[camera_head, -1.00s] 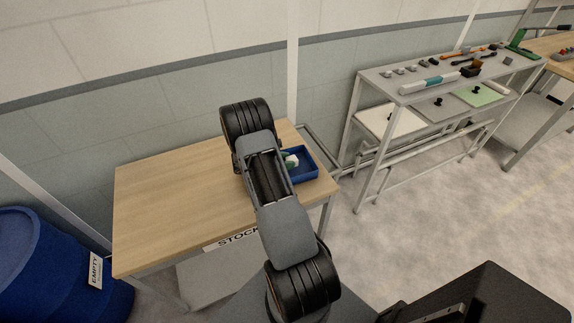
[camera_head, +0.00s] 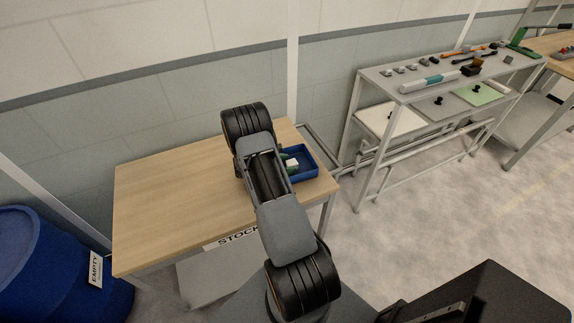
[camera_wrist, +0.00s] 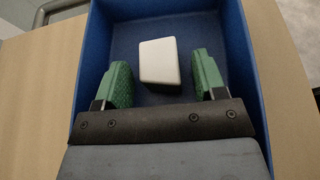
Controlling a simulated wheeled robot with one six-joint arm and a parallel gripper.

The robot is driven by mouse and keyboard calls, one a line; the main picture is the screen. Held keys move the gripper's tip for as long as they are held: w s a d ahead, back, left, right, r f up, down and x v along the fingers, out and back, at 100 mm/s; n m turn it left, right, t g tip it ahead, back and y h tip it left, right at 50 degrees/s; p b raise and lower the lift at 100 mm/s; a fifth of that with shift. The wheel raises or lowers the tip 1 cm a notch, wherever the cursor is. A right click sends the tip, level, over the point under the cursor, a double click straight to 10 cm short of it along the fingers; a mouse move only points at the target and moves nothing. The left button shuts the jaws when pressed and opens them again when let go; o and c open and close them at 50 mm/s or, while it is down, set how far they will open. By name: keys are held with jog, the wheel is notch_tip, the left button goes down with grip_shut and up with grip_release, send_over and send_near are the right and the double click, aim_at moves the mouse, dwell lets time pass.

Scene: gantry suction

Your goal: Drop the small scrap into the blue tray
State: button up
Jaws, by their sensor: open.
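The small scrap is a white block (camera_wrist: 160,61). In the wrist view it lies inside the blue tray (camera_wrist: 249,75), between and slightly beyond my gripper's green fingertips. My gripper (camera_wrist: 164,78) is open, with a gap between each finger and the block. In the head view the blue tray (camera_head: 307,174) sits at the right end of the wooden table, and the white block (camera_head: 292,163) shows in it beside my arm. My arm hides the left part of the tray and most of the gripper.
The wooden table (camera_head: 165,205) is bare to the left. A grey metal rack (camera_head: 385,75) with small parts and tools stands to the right. A blue barrel (camera_head: 45,260) marked EMPTY stands at the lower left.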

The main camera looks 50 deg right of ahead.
jog(key=shift+r+p, duration=0.3)
jog(key=b+v, duration=0.2)
jog(key=v, duration=1)
jog(key=s+a+r+m+t+y, duration=0.4)
jog(key=s+a+r+m+y, duration=0.2)
jog(key=a+r, duration=0.4)
jog(key=s+a+r+m+t+y, duration=0.5)
jog(key=a+r, duration=0.5)
jog(key=a, duration=0.3)
jog(key=s+m+y, duration=0.1)
jog(key=s+m, duration=0.1)
jog(key=s, duration=0.1)
jog(key=shift+s+t+y, duration=0.3)
jog(key=shift+s, duration=0.05)
